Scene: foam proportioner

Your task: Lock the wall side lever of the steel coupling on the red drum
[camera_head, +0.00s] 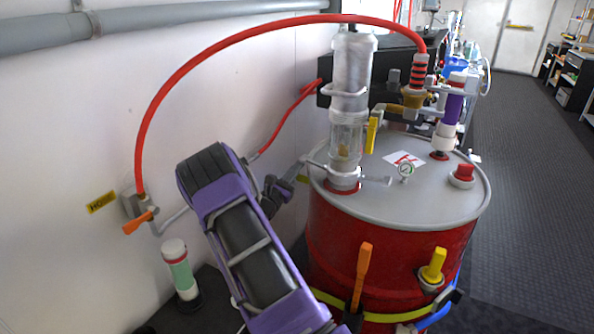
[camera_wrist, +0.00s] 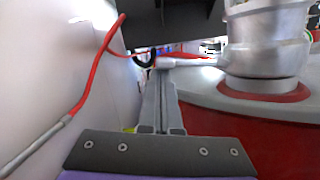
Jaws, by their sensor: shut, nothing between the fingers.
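The red drum (camera_head: 388,252) stands right of centre with a grey lid. The steel coupling (camera_head: 343,170) rises from the lid in a red ring, below a clear cylinder. It also shows large at the right of the wrist view (camera_wrist: 268,45). Its wall side lever (camera_head: 316,165) sticks out to the left, roughly level, and shows in the wrist view (camera_wrist: 188,63) just beyond my fingertips. The other lever (camera_head: 376,180) sticks out to the right. My gripper (camera_head: 300,167) is shut and empty at the wall side lever's outer end; I cannot tell whether they touch.
The white wall is close on the left, with a red hose (camera_head: 275,37) arching from it over the drum. A black box (camera_head: 385,68) sits behind the coupling. Orange (camera_head: 362,270) and yellow (camera_head: 434,262) handles stand at the drum's front.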

